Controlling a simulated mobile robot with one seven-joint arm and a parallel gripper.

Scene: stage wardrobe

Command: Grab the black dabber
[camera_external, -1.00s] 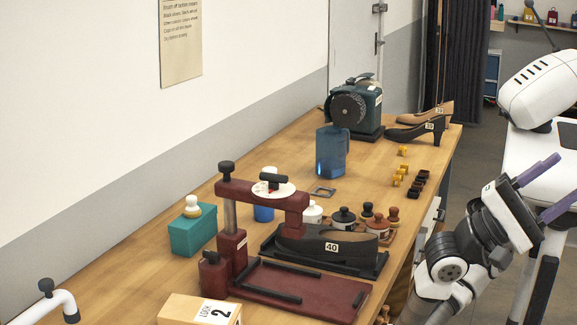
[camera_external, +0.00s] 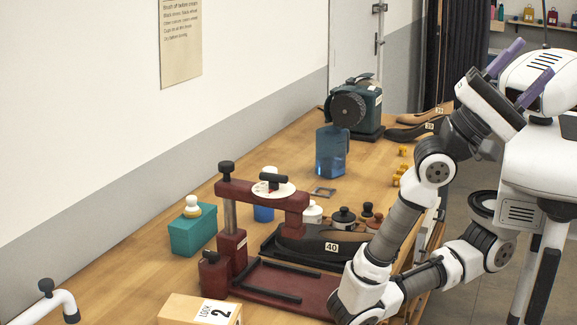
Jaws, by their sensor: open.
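A small dark knobbed piece (camera_external: 367,210), which looks like the black dabber, stands behind the black shoe on the wooden bench. A larger black round pot (camera_external: 343,217) with a knob and a pale label stands just left of it. My gripper (camera_external: 520,75) has two purple fingers spread wide with nothing between them. My arm crosses in front of the bench's right edge and hides part of the row of pots.
A dark red press (camera_external: 237,250) with a black shoe marked 40 (camera_external: 308,246) stands in front of the pots. A blue jug (camera_external: 331,152), a grinder (camera_external: 357,108), a teal box (camera_external: 193,233) with a cream-knobbed piece on it and a cardboard box (camera_external: 198,311) share the bench.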

